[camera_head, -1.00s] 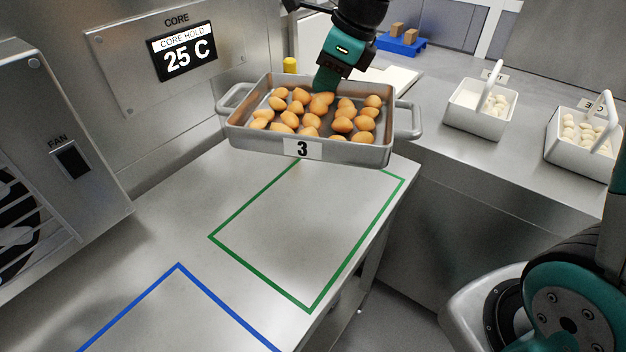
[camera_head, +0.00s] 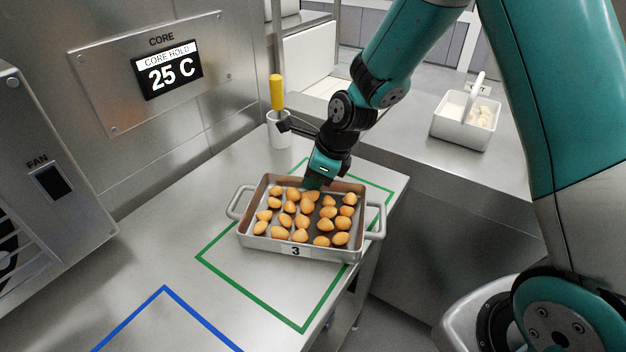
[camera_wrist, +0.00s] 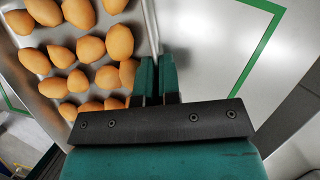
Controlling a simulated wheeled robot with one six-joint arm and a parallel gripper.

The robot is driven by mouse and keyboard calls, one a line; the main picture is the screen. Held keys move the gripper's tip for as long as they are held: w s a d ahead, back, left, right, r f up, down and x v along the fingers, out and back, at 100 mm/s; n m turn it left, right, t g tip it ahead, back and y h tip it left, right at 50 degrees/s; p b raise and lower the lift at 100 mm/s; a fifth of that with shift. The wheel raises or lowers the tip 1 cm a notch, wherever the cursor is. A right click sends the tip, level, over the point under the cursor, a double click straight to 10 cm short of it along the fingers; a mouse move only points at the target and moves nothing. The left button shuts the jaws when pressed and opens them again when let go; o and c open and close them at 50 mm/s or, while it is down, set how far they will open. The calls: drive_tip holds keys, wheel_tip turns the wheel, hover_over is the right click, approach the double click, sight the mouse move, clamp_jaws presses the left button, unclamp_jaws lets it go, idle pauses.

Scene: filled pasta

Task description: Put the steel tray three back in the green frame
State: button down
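The steel tray three (camera_head: 270,248) is a shallow tray of brown, filled-pasta-like pieces, with a handle at each end and a "3" label in front. It appears level over the back part of the green frame (camera_head: 250,292), its right handle crossing the frame's right line. I cannot tell whether it touches the table. My gripper (camera_head: 312,184) is at its back wall. In the wrist view my gripper (camera_wrist: 157,72) has its two fingers either side of the tray's rim (camera_wrist: 150,25), shut on it. The green line (camera_wrist: 257,48) runs beside the tray there.
A blue frame (camera_head: 200,318) lies on the front left of the steel table, bare. A white pot (camera_head: 279,130) with a yellow-handled tool stands behind the tray. The oven-like unit (camera_head: 45,220) is at left. A white basket (camera_head: 465,125) sits on the back counter.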

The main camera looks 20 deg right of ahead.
drive_tip(key=shift+f, duration=0.2)
drive_tip(key=c, duration=1.3)
unclamp_jaws()
